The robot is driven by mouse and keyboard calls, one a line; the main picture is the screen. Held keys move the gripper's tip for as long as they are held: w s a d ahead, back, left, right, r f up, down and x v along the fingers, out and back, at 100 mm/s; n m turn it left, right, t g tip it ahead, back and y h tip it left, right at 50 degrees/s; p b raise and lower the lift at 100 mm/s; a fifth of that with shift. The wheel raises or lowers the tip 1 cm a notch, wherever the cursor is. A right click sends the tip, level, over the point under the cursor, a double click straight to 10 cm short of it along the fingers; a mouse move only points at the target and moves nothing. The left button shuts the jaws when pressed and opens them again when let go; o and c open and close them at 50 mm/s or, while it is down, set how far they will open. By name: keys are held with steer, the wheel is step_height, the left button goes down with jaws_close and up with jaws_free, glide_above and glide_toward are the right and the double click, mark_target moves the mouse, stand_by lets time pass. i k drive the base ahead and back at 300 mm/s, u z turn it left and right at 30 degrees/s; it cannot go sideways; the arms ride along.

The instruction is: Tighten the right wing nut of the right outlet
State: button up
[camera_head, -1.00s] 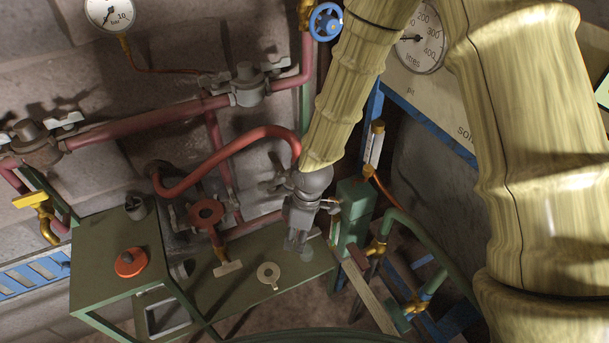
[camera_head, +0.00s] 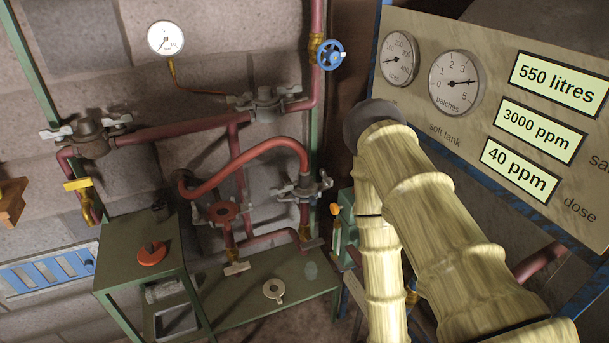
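Several pipe fittings carry grey wing nuts. The rightmost fitting (camera_head: 304,191), which I take to be the right outlet, joins the curved red hose to a short red pipe. Its right wing nut (camera_head: 326,181) is a pale grey piece sticking out to the right, near the green post; its left wing nut (camera_head: 281,191) sticks out to the left. I cannot tell how tight either one is. My gripper is not in view. My arm's yellow-sleeved links fill the lower right, to the right of this fitting and apart from it in the picture.
A fitting with wing nuts (camera_head: 265,104) sits higher on the red pipe, another (camera_head: 88,138) at the left. A blue handwheel (camera_head: 331,54) is above. The panel (camera_head: 455,128) with gauges and displays stands at the right. A green bench (camera_head: 255,297) lies below; a red knob (camera_head: 151,254) tops the stand.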

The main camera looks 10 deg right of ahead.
mark_target(326, 180)
steer(key=u, duration=2.05)
steer(key=i, duration=1.45)
steer(key=z, duration=3.2)
steer(key=i, duration=0.35)
